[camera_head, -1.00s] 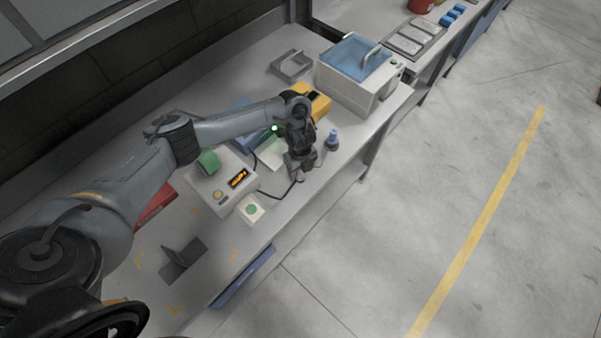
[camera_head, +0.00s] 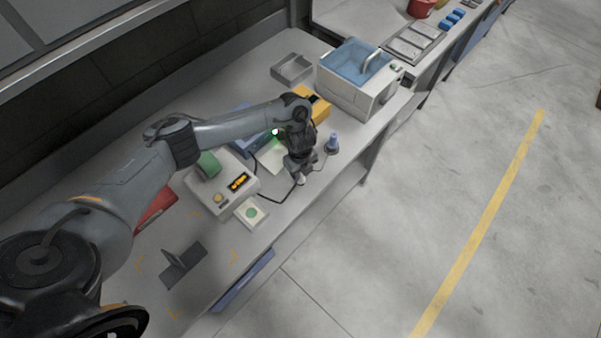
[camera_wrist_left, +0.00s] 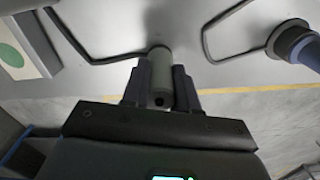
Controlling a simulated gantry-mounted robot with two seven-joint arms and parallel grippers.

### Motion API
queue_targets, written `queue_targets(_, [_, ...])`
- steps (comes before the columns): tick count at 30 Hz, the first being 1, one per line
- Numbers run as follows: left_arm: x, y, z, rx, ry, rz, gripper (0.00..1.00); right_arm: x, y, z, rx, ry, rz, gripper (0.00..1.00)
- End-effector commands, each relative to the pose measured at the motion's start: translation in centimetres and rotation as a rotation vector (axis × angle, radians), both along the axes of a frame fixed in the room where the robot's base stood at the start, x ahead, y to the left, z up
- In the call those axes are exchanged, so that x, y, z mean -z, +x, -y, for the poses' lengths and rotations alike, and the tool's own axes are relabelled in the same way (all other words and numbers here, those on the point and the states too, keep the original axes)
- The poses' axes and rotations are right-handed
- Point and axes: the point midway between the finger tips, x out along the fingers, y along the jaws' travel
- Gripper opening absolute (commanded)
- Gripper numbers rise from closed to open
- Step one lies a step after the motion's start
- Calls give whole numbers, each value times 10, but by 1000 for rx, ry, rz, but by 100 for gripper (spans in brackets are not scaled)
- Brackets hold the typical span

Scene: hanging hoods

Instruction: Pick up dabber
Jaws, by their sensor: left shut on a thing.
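My left gripper (camera_head: 300,175) points down at the bench near its front edge. My right gripper is not in view.
A blue-topped peg-like tool (camera_head: 333,141) stands close right of the gripper; it also shows in the left wrist view (camera_wrist_left: 298,44). Dark cable (camera_head: 274,199) lies left of it. A control box (camera_head: 222,183) and a green-dot pad (camera_head: 251,213) are nearby. The bench front is clear.

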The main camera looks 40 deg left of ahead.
Motion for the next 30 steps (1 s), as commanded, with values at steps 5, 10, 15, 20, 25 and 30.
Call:
queue_targets(5, [-26, 2, 0, 2, 0, 5, 0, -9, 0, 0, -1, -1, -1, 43])
queue_targets(10, [-52, -8, 18, 8, 0, 3, 0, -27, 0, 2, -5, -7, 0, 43])
queue_targets(15, [-72, -24, 49, 7, 0, 3, 0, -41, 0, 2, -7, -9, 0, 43])
queue_targets(20, [-88, -37, 75, 6, -1, 3, 0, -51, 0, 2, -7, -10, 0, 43])
queue_targets(25, [-98, -47, 93, 3, -1, 2, 0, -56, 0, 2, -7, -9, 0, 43])
queue_targets(30, [-103, -52, 101, 1, 1, 1, 0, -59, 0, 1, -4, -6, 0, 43])
